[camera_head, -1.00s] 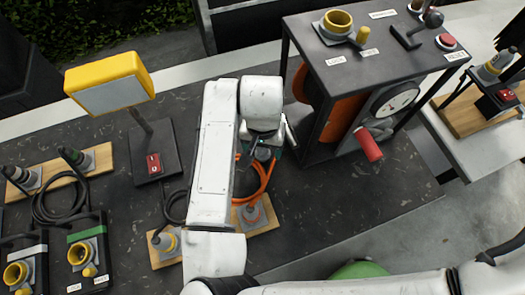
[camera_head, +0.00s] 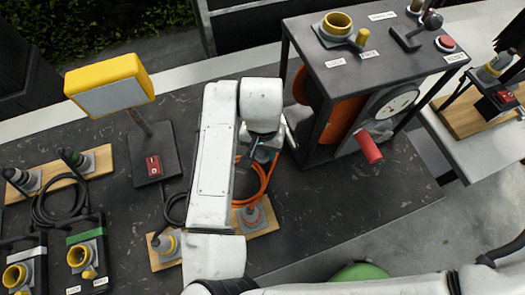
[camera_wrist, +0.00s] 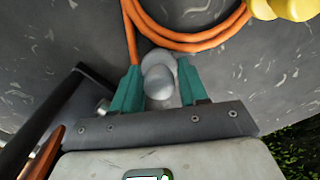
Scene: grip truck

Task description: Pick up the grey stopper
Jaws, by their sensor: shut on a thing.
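The grey stopper (camera_wrist: 159,82) is a rounded grey piece seen between the two teal fingertips in the wrist view. My gripper (camera_wrist: 160,66) is shut on it, with one finger on each side. In the head view my gripper (camera_head: 262,150) is over the dark table beside the orange cable, left of the black-framed machine. The stopper cannot be made out there, as the white wrist and fingers cover that spot.
An orange cable coil (camera_wrist: 190,38) lies close beyond the fingertips. A black-framed machine (camera_head: 318,118) with a red handle (camera_head: 369,147) stands close on the right. A wooden board with a grey plug (camera_head: 252,214) is in front. The table (camera_head: 345,198) is clear at front right.

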